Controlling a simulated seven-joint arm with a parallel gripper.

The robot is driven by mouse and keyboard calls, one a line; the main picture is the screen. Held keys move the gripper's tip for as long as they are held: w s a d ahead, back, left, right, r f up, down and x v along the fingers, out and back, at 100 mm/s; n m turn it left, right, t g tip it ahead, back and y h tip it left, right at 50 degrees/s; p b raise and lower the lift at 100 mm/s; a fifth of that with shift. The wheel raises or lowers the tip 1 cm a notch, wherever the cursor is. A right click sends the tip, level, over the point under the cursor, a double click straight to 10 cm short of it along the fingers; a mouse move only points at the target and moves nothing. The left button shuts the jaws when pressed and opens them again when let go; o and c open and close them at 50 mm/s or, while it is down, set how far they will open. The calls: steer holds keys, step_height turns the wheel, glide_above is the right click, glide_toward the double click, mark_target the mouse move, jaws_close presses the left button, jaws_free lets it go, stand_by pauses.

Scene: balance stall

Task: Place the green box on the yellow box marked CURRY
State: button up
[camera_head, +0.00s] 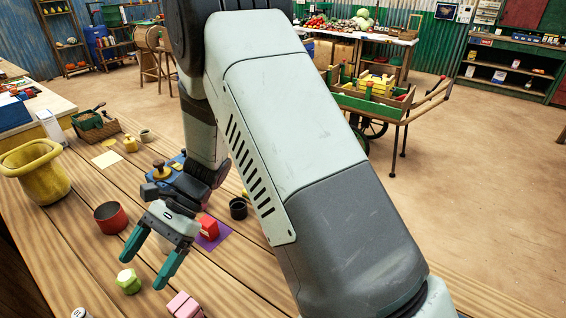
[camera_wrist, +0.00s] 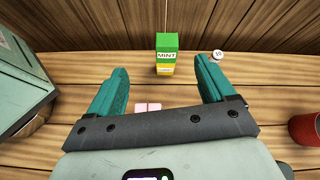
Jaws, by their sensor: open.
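A pink box (camera_head: 184,305) and a white-topped jar (camera_wrist: 217,55) stand near the stack. A red cup (camera_head: 110,217), a red box (camera_head: 208,226) on purple paper, a dark cup (camera_head: 238,208) and a yellow pot (camera_head: 38,172) stand farther back.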

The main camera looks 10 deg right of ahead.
steer(key=s+d+r+n+t+h, duration=0.1)
steer(key=d+r+n+t+h, duration=0.4)
steer(key=d+r, duration=1)
steer(key=s+d+r+n+t+h, duration=0.1)
steer(key=s+d+r+t, duration=0.3)
steer(key=d, duration=0.3)
steer(key=s+d+r+n+t+h, duration=0.1)
steer(key=s+d+r+t+h, duration=0.1)
steer(key=s+d+r+t, duration=0.2)
steer(key=d+r+t, duration=0.1)
steer(key=d+r, duration=0.1)
steer(key=d, duration=0.1)
steer(key=shift+s, duration=0.25)
